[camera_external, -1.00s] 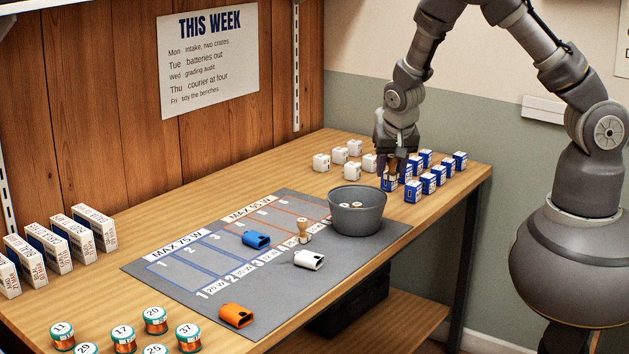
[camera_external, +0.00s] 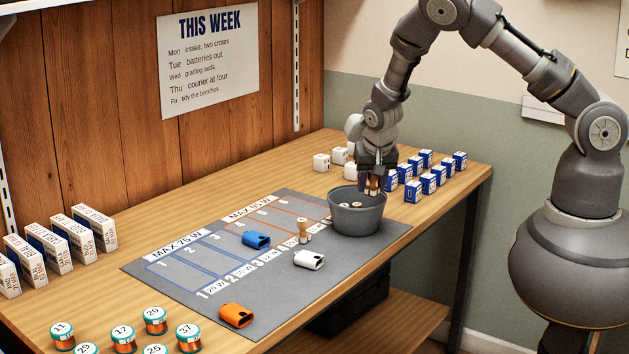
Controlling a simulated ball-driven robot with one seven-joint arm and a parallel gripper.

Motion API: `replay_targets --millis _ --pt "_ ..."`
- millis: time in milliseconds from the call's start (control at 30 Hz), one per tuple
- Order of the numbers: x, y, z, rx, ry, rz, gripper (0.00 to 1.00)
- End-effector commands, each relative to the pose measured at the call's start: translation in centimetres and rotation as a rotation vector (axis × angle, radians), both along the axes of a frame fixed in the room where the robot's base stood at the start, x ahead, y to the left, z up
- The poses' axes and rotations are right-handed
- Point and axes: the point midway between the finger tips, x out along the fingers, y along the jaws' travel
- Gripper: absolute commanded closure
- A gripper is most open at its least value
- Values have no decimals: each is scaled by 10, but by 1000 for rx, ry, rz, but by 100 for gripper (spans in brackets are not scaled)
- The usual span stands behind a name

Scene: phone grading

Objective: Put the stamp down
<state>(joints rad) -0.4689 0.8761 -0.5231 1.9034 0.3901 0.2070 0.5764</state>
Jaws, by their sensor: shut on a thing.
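My gripper (camera_external: 373,186) points down above the back right rim of the grey bowl (camera_external: 356,220). It is shut on a small tan-brown thing, seemingly the stamp (camera_external: 374,182), mostly hidden by the fingers. The bowl stands on the right end of the grey mat (camera_external: 190,275) and holds small pale-topped things. A wooden pawn-shaped piece (camera_external: 303,230) stands upright on the mat left of the bowl.

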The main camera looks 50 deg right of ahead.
Motion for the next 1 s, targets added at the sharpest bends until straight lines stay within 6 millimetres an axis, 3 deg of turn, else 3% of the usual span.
replay_targets --millis 100,267,367,567,900,933,1000 --pt "31 -2 -5 -1 -2 2 88" --pt "51 -3 -6 -1 0 1 88" --pt "54 -3 -10 0 1 0 88" --pt "53 -3 -40 -1 2 0 88" --pt "53 -3 -43 -1 1 1 88" --pt "53 -3 -43 -1 1 1 55" --pt "53 -3 -42 0 0 1 39"
